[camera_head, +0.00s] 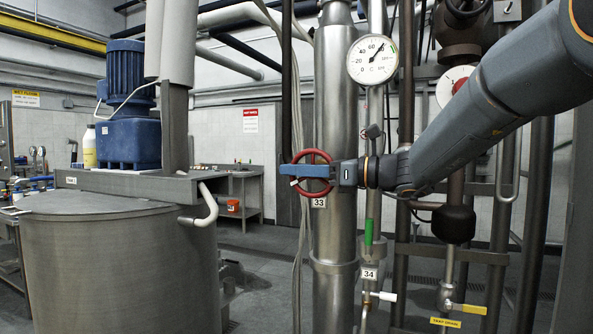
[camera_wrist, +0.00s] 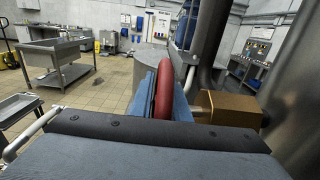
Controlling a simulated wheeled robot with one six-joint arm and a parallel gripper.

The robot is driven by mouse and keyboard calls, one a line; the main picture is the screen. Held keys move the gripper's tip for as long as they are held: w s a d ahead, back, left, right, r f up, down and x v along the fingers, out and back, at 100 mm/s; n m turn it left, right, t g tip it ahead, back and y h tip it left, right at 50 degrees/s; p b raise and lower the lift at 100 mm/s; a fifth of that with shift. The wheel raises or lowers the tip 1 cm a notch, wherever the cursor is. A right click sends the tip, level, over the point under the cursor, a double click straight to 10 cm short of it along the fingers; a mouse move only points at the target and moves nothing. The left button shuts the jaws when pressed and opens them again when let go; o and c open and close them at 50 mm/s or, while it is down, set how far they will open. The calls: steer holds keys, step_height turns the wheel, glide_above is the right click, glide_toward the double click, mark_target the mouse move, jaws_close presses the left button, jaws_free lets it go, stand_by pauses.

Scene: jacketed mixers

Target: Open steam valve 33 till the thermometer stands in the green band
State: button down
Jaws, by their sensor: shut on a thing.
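The red handwheel of valve 33 (camera_head: 314,153) is in front of a thick steel pipe, with a "33" tag (camera_head: 319,202) below it. My gripper (camera_head: 300,171) reaches in from the right, its blue fingers shut on the wheel. In the wrist view the red rim (camera_wrist: 163,92) stands between the two fingers (camera_wrist: 164,110). The round white thermometer (camera_head: 373,61) hangs above and to the right. Its needle points up and right, past 60, and appears left of the green band at the dial's upper right edge. The wheel's hub is partly hidden by my fingers.
A green-handled valve tagged 34 (camera_head: 369,232) stands low at the right of the steel pipe. A yellow-handled trap drain valve (camera_head: 467,308) is further right. A jacketed mixer tank (camera_head: 115,265) with a blue motor (camera_head: 126,68) stands left. Pale hoses hang beside the wheel.

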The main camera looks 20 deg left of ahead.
steer(key=shift+h+p, duration=0.5)
steer(key=shift+p, duration=0.65)
step_height(320, 180, down, 2)
steer(key=h+p, duration=0.6)
steer(key=p, duration=0.8)
steer(key=shift+d, duration=0.1)
steer(key=shift+p, duration=0.55)
steer(key=shift+d+f+h+p, duration=0.1)
steer(key=shift+f+h+p, duration=0.25)
steer(key=shift+p, duration=0.3)
steer(key=c, duration=1.7)
jaws_free()
